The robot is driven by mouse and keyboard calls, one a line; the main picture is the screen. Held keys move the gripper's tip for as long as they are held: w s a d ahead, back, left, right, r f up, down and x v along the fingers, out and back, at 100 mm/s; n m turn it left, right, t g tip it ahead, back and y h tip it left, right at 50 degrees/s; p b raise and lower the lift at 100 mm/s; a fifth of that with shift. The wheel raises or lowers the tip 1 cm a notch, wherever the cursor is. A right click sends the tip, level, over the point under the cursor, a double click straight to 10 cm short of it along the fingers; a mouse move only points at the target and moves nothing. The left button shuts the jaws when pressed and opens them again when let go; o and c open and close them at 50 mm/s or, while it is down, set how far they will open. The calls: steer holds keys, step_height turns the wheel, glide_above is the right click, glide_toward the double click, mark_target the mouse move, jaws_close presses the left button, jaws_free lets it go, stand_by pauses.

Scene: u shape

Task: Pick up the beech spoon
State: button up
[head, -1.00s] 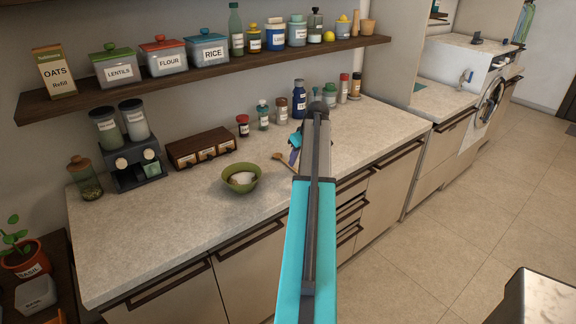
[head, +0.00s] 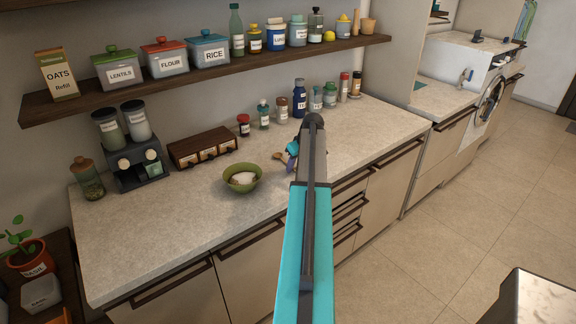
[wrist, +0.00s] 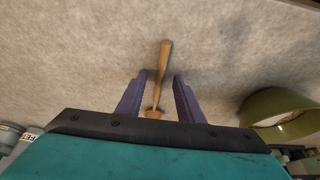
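The beech spoon (wrist: 162,75) lies on the stone counter in the wrist view, its handle pointing up the picture and its lower end between my fingers. In the head view only a small part of the spoon (head: 279,156) shows, just left of my gripper. My gripper (wrist: 159,93) is open, with one purple finger on each side of the spoon and a gap on both sides. In the head view my gripper (head: 291,158) is mostly hidden behind my arm. Whether the fingers are level with the spoon is hard to tell.
A green bowl (head: 256,183) with something white in it stands left of the gripper; it also shows in the wrist view (wrist: 249,108). Several jars and bottles line the wall, with a small drawer box (head: 187,148). A shelf (head: 120,103) hangs above. The counter's front left is clear.

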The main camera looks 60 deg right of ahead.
jaws_close()
steer(key=shift+r, duration=0.2)
stand_by(0.3)
steer(key=shift+r+b, duration=0.95)
steer(key=shift+r, duration=0.5)
steer(key=s+a+r+b, duration=0.1)
steer(key=s+a+b, duration=0.1)
steer(key=s+a, duration=0.2)
steer(key=s+a+b, duration=0.2)
steer(key=s+a, duration=0.2)
steer(key=a, duration=0.5)
steer(key=shift+s+a+r, duration=0.25)
steer(key=shift+a+r, duration=0.05)
steer(key=shift+r, duration=0.05)
steer(key=shift+w+r, duration=0.1)
